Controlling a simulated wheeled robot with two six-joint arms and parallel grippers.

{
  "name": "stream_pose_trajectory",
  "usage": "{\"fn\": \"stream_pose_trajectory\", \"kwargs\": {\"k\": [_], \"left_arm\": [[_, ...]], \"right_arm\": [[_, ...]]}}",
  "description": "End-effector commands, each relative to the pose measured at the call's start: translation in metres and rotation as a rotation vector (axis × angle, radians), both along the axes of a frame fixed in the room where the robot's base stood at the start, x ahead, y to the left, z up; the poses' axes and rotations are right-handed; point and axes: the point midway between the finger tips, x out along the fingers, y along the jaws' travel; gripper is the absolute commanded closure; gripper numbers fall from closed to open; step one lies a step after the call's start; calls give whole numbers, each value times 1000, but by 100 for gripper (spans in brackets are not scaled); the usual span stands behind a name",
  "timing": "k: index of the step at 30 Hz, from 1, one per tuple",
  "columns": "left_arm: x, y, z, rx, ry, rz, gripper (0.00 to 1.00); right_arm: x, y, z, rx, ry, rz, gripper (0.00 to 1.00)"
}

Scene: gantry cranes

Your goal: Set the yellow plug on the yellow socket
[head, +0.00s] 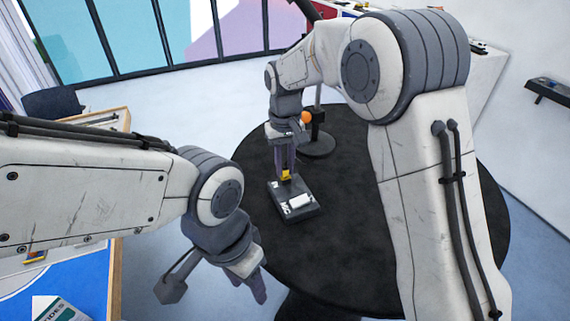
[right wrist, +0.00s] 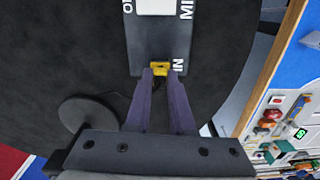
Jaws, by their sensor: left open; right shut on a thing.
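A yellow plug (head: 286,175) is between the fingertips of my right gripper (head: 286,166), which is shut on it and points down. The plug is at the far end of a dark box (head: 296,209) with white lettering and a white block on top. In the right wrist view the yellow plug (right wrist: 160,68) shows at the box's near edge beside the letters "IN". I cannot tell whether it touches the box. The yellow socket is not distinct from the plug. My left gripper (head: 256,288) is open and empty, off the table's left edge.
The box lies on a round black table (head: 370,240) with free room around it. A dark stand with an orange ball (head: 306,117) is just behind my right gripper. A blue-topped table (head: 75,279) is at lower left.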

Motion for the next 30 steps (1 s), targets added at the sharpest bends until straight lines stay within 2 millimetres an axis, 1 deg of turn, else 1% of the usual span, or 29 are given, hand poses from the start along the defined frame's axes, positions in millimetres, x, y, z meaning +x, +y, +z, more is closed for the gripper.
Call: {"fn": "stream_pose_trajectory", "kwargs": {"k": [7, 8, 9, 10, 17, 18, 19, 20, 30], "left_arm": [[0, 0, 0, 0, 0, 0, 50], [0, 0, 0, 0, 0, 0, 50], [0, 0, 0, 0, 0, 0, 50], [0, 0, 0, 0, 0, 0, 50], [0, 0, 0, 0, 0, 0, 50], [0, 0, 0, 0, 0, 0, 50], [0, 0, 0, 0, 0, 0, 50], [0, 0, 0, 0, 0, 0, 50], [0, 0, 1, 0, 0, 0, 50]], "right_arm": [[0, 0, 0, 0, 0, 0, 100], [0, 0, 0, 0, 0, 0, 67], [0, 0, 0, 0, 0, 0, 52], [0, 0, 0, 0, 0, 0, 44], [0, 0, 0, 0, 0, 0, 44], [0, 0, 0, 0, 1, 0, 28], [0, 0, 0, 0, 1, 0, 17], [0, 0, 0, 0, 1, 0, 14], [0, 0, 1, 0, 1, 0, 14]]}}
